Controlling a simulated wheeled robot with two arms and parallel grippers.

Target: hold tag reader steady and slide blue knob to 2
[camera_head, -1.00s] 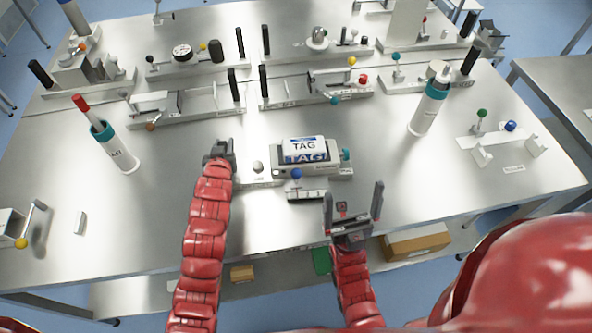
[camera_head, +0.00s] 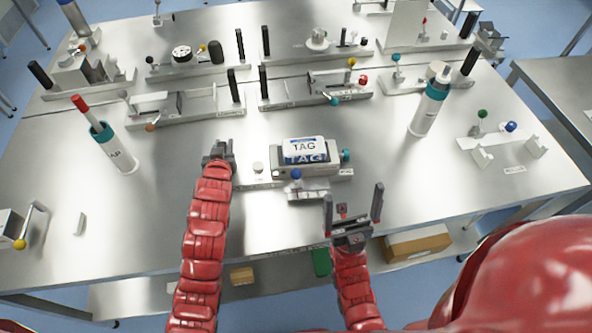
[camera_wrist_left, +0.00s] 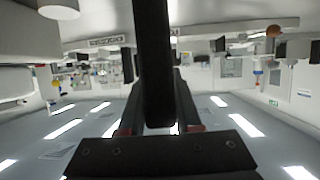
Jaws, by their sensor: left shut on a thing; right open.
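The tag reader (camera_head: 318,171) is a light grey unit with a white and blue TAG card (camera_head: 305,147) on it, near the middle of the table. The blue knob (camera_head: 296,174) stands at its front left, above a small pale scale strip (camera_head: 308,192) whose marks are too small to read. My left gripper (camera_head: 218,150) is at the left end of the reader's base plate. It is shut on a black upright bar (camera_wrist_left: 152,50), seen in the left wrist view, which looks like the fixture's handle. My right gripper (camera_head: 352,215) is open and empty, in front and right of the knob.
A white bottle (camera_head: 118,155) with a teal collar stands at left, another bottle (camera_head: 427,110) at right. Several fixtures with black handles line the back. A bracket with a blue ball (camera_head: 510,127) is at far right.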

